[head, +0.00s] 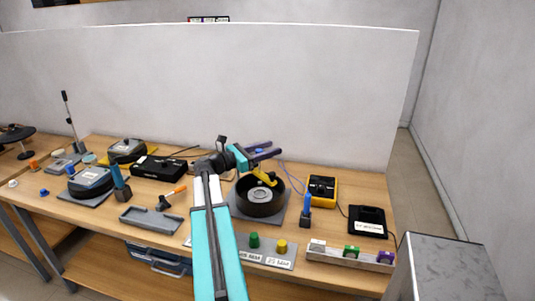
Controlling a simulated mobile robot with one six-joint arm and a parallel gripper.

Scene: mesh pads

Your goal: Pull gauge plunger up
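My gripper (273,149) is above the workbench, at the end of my teal arm. Its two dark purple fingers point right and are apart, with a small blue patch showing between them. Just below is a round black pot (247,205) with a pale disc inside, on a grey square pad. A yellow piece (265,176) sits at the pot's upper rim, close under the fingers. I cannot tell from this view which part is the gauge plunger; the parts are small and partly hidden by the gripper.
A yellow-framed meter (323,188) with a cable and a black box (368,221) stand to the right. A button panel (266,250) and a strip (350,257) with coloured pieces lie in front. A grey tray (151,219) lies left. A pale partition (210,85) rises behind.

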